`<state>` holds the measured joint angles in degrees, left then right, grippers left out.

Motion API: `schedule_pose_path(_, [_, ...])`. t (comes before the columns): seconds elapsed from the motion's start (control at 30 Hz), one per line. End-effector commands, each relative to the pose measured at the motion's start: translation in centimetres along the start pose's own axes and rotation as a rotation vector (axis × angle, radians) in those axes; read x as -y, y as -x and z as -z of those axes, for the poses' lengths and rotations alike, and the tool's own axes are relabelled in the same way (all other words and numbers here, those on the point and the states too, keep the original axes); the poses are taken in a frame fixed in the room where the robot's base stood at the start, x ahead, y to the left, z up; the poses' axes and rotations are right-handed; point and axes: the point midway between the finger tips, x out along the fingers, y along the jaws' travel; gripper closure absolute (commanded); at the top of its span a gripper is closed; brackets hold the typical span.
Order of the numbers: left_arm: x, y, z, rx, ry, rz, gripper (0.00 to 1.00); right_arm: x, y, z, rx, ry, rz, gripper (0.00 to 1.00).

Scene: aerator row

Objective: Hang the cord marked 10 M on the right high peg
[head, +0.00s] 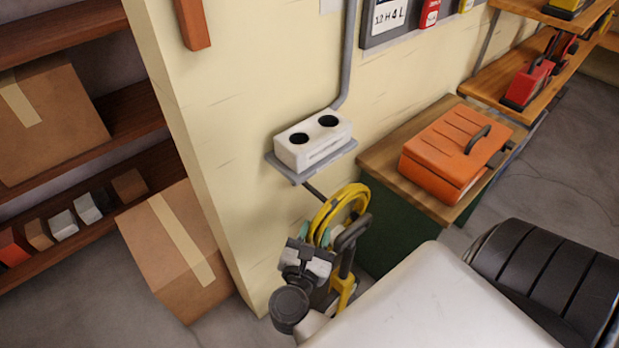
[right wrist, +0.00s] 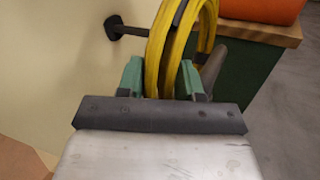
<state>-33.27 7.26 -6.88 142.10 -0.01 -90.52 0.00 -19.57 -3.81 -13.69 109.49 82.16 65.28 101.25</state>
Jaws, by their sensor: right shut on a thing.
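A coiled yellow cord (head: 345,203) hangs upright by the wall in the head view, and it also fills the upper middle of the right wrist view (right wrist: 158,50). My right gripper (right wrist: 162,80) is shut on the cord, its green fingers on either side of the strands; it also shows in the head view (head: 314,238). A dark peg (right wrist: 130,31) juts from the wall at the cord's left, and shows in the head view (head: 313,190). Its far end is partly hidden by the cord, so I cannot tell whether it passes through the loop. No 10 M mark is readable. My left gripper is not in view.
A grey bracket (head: 286,173) with a white two-holed block (head: 312,140) is above the peg. An orange case (head: 440,165) lies on a wood-topped green cabinet (head: 386,240) to the right. A cardboard box (head: 170,255) stands left of the wall corner.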

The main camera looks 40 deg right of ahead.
Motion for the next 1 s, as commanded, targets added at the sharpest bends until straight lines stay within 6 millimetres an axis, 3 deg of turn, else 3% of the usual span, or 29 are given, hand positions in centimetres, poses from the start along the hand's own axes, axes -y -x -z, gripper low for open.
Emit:
schedule_pose_path(0.7, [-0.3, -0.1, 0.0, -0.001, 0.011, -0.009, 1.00, 3.5, 2.1, -0.5, -0.004, 0.006, 0.006, 1.00])
schedule_pose_path(1.0, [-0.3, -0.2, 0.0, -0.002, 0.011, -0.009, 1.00, 4.0, 2.4, -0.7, -0.002, 0.005, 0.005, 1.00])
